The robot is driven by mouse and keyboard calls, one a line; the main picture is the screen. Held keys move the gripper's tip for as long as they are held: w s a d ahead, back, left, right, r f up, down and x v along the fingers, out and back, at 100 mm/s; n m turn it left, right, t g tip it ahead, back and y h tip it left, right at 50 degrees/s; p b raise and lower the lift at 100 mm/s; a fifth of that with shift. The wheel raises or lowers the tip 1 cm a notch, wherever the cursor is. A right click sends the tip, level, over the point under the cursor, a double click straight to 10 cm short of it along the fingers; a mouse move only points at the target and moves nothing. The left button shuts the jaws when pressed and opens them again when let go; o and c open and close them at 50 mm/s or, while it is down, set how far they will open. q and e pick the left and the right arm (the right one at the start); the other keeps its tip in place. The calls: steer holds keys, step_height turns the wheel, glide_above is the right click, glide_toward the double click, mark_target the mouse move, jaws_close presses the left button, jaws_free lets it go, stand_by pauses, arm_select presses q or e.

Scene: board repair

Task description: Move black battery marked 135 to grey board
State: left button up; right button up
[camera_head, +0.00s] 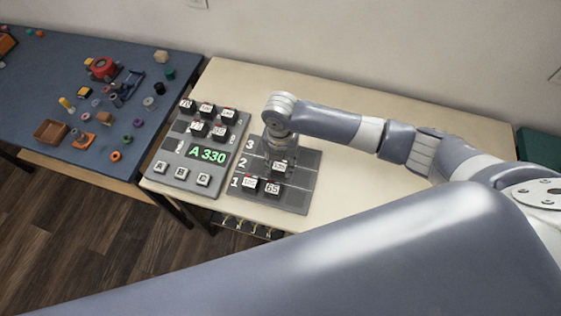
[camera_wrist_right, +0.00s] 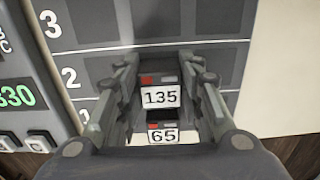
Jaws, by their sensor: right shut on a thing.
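The black battery marked 135 (camera_wrist_right: 160,97) is between the fingers of my right gripper (camera_wrist_right: 165,88), which is shut on it. In the head view this battery (camera_head: 279,167) shows below my right gripper (camera_head: 280,154), at row 2 of the grey board (camera_head: 298,201). I cannot tell whether it touches the board. The board has rows numbered 1, 2 and 3. A battery marked 65 (camera_head: 272,188) sits in row 1; it also shows in the wrist view (camera_wrist_right: 162,133), just past the held one. Another battery (camera_head: 249,183) is left of it. My left gripper is out of view.
A grey panel (camera_head: 176,153) with a green "A 330" display (camera_head: 207,154), A, B, C buttons and several black batteries stands left of the board. The wooden table (camera_head: 345,180) is clear to the right. A blue table (camera_head: 100,40) with small parts is at the left.

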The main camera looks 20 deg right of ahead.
steer(key=shift+f, duration=0.5)
stand_by(0.3)
steer(key=o, duration=1.2)
steer(key=shift+r, duration=0.15)
step_height(320, 180, up, 12)
